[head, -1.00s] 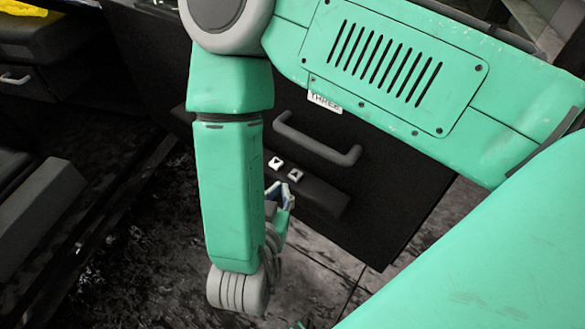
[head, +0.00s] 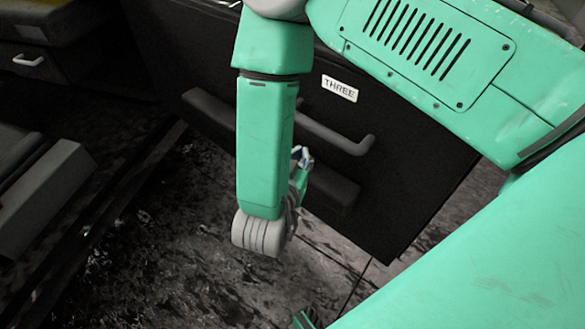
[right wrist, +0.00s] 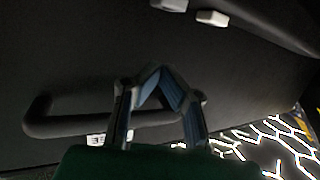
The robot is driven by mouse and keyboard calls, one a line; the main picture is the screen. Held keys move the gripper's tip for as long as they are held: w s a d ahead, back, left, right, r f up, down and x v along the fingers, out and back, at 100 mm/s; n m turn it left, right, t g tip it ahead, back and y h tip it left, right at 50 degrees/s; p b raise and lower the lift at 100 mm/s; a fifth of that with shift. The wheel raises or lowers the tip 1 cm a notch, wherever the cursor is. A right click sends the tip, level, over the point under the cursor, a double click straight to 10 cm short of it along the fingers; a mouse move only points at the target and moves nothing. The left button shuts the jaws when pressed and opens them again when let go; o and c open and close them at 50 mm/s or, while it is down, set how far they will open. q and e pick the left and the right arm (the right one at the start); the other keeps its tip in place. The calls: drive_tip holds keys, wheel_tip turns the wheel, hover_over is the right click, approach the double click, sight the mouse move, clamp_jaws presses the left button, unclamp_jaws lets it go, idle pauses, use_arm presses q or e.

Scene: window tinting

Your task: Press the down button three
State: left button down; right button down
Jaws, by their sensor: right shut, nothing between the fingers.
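The dark cabinet front labelled THREE (head: 340,88) stands behind my right arm in the head view. Its two button caps are hidden there behind my forearm. In the right wrist view two pale button caps, one (right wrist: 170,4) at the top edge and one (right wrist: 212,17) to its right, sit above the fingers; I cannot read their arrows. My right gripper (head: 302,158) is partly hidden behind the forearm in front of the cabinet. In the right wrist view its fingertips (right wrist: 157,75) meet, empty, apart from the caps in the picture.
A grey bar handle (head: 335,132) sticks out below the label, with a dark ledge (head: 335,190) under it. The handle also shows behind the fingers in the right wrist view (right wrist: 60,122). Stained floor (head: 180,265) lies open at lower left.

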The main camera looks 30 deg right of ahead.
drive_tip(key=shift+x, duration=1.1)
wheel_tip(320, 180, down, 3)
drive_tip(key=shift+s+d+r+b, duration=0.1)
drive_tip(key=shift+d+b, duration=0.1)
drive_tip(key=shift+b, duration=0.25)
drive_tip(key=shift+f, duration=0.6)
drive_tip(key=shift+a, duration=0.1)
drive_tip(key=shift+a, duration=0.1)
drive_tip(key=shift+f, duration=0.1)
